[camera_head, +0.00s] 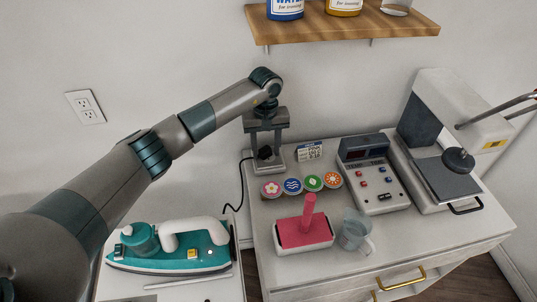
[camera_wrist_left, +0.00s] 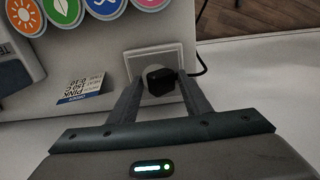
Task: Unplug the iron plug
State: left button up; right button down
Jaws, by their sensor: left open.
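The black iron plug (camera_head: 265,153) sits in a white outlet block (camera_head: 277,165) at the back left of the cabinet top. Its black cord (camera_head: 238,185) runs down to the left toward the teal and white iron (camera_head: 172,246). My left gripper (camera_head: 264,142) is over the plug, pointing down. In the left wrist view the open fingers (camera_wrist_left: 161,92) stand on either side of the plug (camera_wrist_left: 160,78), and the white plate of the outlet (camera_wrist_left: 151,57) shows behind it. I cannot tell whether the fingers touch the plug. My right gripper is not in view.
Several round coloured badges (camera_head: 292,186), a small label card (camera_head: 309,150) and a control box (camera_head: 373,173) are right of the outlet. A pink-handled block (camera_head: 304,229) and a clear cup (camera_head: 355,234) stand in front. A wooden shelf (camera_head: 340,24) hangs above.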

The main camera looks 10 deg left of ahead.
aim_at(265, 149)
pick_arm(q)
jog(key=shift+s+a+f, duration=0.2)
jog(key=shift+f, duration=0.15)
jog(key=c, duration=1.3)
jog(key=shift+o, duration=0.2)
jog(key=shift+r, duration=0.2)
jog(key=shift+w+d+r, duration=0.1)
jog(key=shift+w+r, duration=0.05)
jog(key=shift+r, duration=0.65)
jog(key=shift+r+p, duration=0.6)
jog(key=shift+r, duration=1.6)
grip_shut()
